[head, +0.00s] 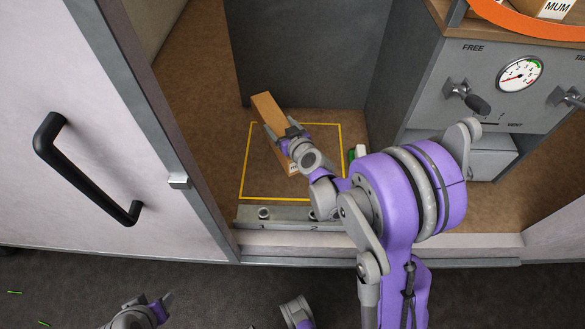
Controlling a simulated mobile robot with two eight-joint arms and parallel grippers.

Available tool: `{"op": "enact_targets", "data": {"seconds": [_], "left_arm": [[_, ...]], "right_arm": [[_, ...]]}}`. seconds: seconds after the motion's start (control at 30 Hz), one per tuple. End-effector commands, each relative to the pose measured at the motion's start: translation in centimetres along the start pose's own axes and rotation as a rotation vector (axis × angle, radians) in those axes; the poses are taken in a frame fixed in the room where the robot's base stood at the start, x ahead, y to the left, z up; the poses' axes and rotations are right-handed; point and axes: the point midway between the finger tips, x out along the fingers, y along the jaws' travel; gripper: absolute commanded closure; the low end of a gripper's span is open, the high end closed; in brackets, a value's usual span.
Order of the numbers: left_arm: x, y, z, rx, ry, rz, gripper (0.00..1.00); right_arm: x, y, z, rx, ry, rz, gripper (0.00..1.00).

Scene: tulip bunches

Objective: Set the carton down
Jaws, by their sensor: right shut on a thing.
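The carton (267,109) is a long brown box with a small white label at its near end. It is in the head view inside the cabinet bay, slanting over the yellow outlined square (243,160) on the brown floor. My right gripper (283,137) is shut on the carton, around its middle, and hides part of it. I cannot tell whether the carton touches the floor. My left gripper (166,299) shows only partly at the bottom left edge, far from the carton. Its jaws are not clear.
A grey strip numbered 1 and 2 (285,215) runs along the front sill. A small green and white item (358,152) is right of the square. A grey panel with a gauge (520,74) and knobs stands right. A pale door (90,130) with a black handle is left.

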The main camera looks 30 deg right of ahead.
Motion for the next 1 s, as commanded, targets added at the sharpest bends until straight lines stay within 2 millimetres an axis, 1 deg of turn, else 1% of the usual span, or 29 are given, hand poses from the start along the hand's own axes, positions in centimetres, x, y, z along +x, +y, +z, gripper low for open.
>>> {"op": "enact_targets", "data": {"seconds": [0.03, 0.1, 0.2, 0.27, 0.37, 0.5, 0.6, 0.83, 1.0], "left_arm": [[1.7, 0.0, 0.9, 0.0, -0.006, 0.0, 0.5], [2.7, 0.0, 1.4, 0.0, -0.009, 0.0, 0.5], [3.5, 0.0, 1.9, 0.0, -0.012, 0.0, 0.5], [3.9, 0.0, 2.0, 0.0, -0.014, 0.0, 0.5], [4.4, 0.0, 2.3, 0.0, -0.015, 0.0, 0.5], [5.2, 0.0, 2.6, 0.0, -0.018, 0.0, 0.5], [5.6, 0.0, 2.8, 0.0, -0.02, 0.0, 0.5], [6.1, 0.0, 3.0, 0.0, -0.022, 0.0, 0.5], [6.9, 0.0, 3.4, 0.0, -0.025, 0.0, 0.5]], "right_arm": [[0.9, 0.8, 1.6, 0.006, -0.003, 0.025, 1.0], [1.6, 1.7, 2.2, 0.015, -0.002, 0.052, 1.0], [2.2, 2.6, 2.7, 0.022, 0.0, 0.079, 1.0], [2.4, 2.9, 2.9, 0.026, 0.0, 0.088, 1.0], [2.9, 3.1, 4.0, 0.029, 0.0, 0.094, 1.0], [3.7, 3.1, 6.5, 0.029, 0.0, 0.094, 1.0], [4.1, 3.1, 7.9, 0.03, 0.001, 0.094, 1.0], [4.6, 3.0, 9.4, 0.03, 0.001, 0.093, 1.0], [5.3, 3.0, 11.8, 0.029, 0.0, 0.093, 1.0]]}}
